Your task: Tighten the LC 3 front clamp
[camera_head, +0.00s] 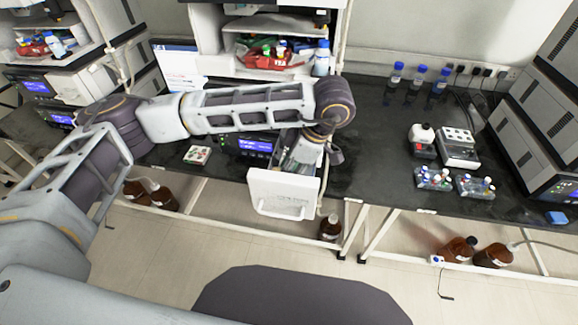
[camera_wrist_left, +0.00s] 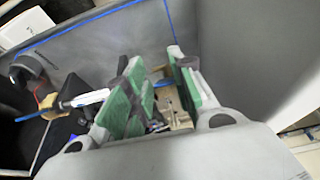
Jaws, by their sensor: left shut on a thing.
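My left gripper (camera_wrist_left: 165,85) reaches down into an open drawer from above. Its green-padded fingers show in the left wrist view, shut on a small metal and tan part between them, seemingly the front clamp (camera_wrist_left: 172,106). The fingers cover much of the clamp, so how tight it is cannot be seen. In the head view the drawer's white front panel (camera_head: 280,193) with a handle stands pulled out, and my left wrist is over its inside. The LC unit with a lit display (camera_head: 250,147) is left of the drawer. My right gripper is not in view.
A grey wall with a blue line (camera_wrist_left: 85,40) and a white-and-blue tube part (camera_wrist_left: 85,98) lie close to the fingers. Blue-capped bottles (camera_head: 397,76), vial racks (camera_head: 475,187) and a small device (camera_head: 459,147) stand on the right bench. Brown bottles (camera_head: 330,228) stand below.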

